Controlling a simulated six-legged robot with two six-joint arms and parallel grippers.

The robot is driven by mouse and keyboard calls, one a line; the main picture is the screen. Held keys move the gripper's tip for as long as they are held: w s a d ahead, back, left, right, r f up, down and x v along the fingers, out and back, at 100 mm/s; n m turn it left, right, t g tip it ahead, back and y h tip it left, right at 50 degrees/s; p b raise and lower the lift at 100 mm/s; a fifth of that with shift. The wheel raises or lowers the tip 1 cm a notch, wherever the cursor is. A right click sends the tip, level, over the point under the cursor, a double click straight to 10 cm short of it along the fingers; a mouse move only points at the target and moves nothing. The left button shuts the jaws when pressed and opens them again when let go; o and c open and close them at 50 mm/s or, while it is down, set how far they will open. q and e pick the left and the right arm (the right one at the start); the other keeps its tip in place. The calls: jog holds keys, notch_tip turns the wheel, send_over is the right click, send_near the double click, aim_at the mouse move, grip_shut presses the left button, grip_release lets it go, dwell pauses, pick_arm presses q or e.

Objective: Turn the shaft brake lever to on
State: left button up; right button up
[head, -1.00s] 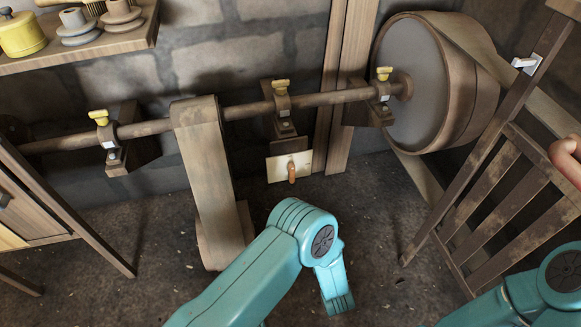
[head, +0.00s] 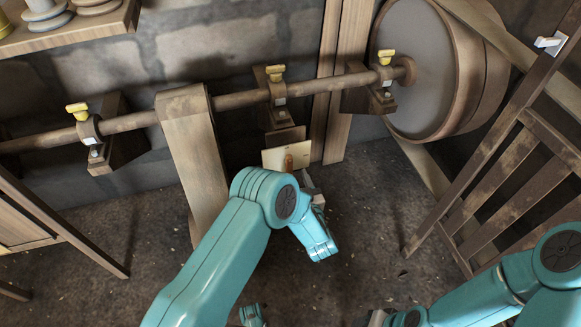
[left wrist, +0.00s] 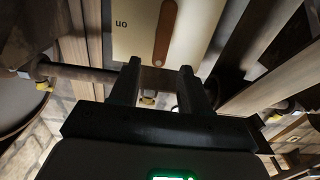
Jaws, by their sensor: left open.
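The shaft brake lever (head: 287,162) is a reddish-brown handle on a cream plate (head: 272,157) below the middle shaft bearing. In the left wrist view the lever (left wrist: 165,35) runs up from its rounded pivot end and out of the top edge, on the plate (left wrist: 135,35), which bears an upside-down "on" mark at its left. My left gripper (left wrist: 158,82) is open, its two fingertips apart in front of the pivot end, with nothing between them. In the head view my left arm mostly hides this gripper. My right arm is at the bottom right; its gripper is barely visible at the bottom edge.
The horizontal shaft (head: 235,98) with yellow-capped bearings runs above the plate. A wooden belt cover (head: 195,145) stands to its left, and a large pulley (head: 425,70) is at the right. A slatted wooden frame (head: 495,175) stands at the right. The floor between is clear.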

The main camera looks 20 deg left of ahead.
aim_at(290, 163)
pick_arm(q)
jog(key=b+x, duration=0.1)
jog(key=x, duration=0.5)
grip_shut()
